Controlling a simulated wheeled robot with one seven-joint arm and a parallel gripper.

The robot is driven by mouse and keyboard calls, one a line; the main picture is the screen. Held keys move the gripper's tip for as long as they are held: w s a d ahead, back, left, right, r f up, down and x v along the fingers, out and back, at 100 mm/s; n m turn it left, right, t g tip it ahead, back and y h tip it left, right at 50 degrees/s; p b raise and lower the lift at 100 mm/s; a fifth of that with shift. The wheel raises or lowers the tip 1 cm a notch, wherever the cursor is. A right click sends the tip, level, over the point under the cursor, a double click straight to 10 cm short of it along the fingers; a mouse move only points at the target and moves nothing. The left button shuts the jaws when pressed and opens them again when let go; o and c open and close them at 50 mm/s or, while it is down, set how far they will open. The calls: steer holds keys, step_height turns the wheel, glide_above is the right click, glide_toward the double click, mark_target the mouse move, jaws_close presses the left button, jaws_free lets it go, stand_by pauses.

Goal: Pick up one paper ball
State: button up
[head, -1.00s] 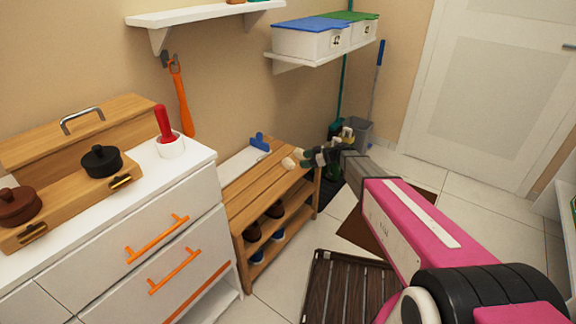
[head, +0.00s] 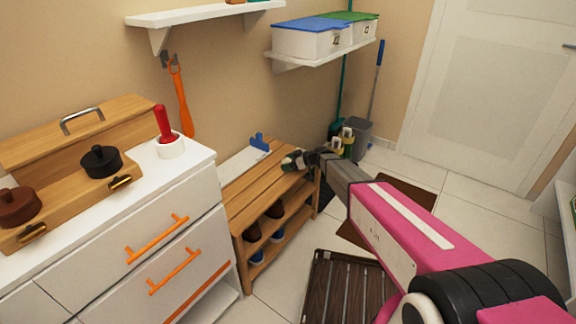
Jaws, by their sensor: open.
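My gripper (head: 291,161) is low over the right end of the wooden shoe bench (head: 243,186), with its arm reaching in from the right. Its jaws are open. A pale, rounded patch (head: 297,154) shows at the fingertips and looks like a paper ball on the bench top. The gripper covers most of it, so I cannot tell whether it is between the fingers or touching them.
A white dustpan-like piece with a blue clip (head: 259,142) lies at the bench's back. Shoes (head: 275,209) stand on the shelves below. A grey bin (head: 357,136) and bottles (head: 347,140) stand behind my arm. A white drawer unit (head: 150,225) is at the left.

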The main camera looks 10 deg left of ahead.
steer(key=c, duration=1)
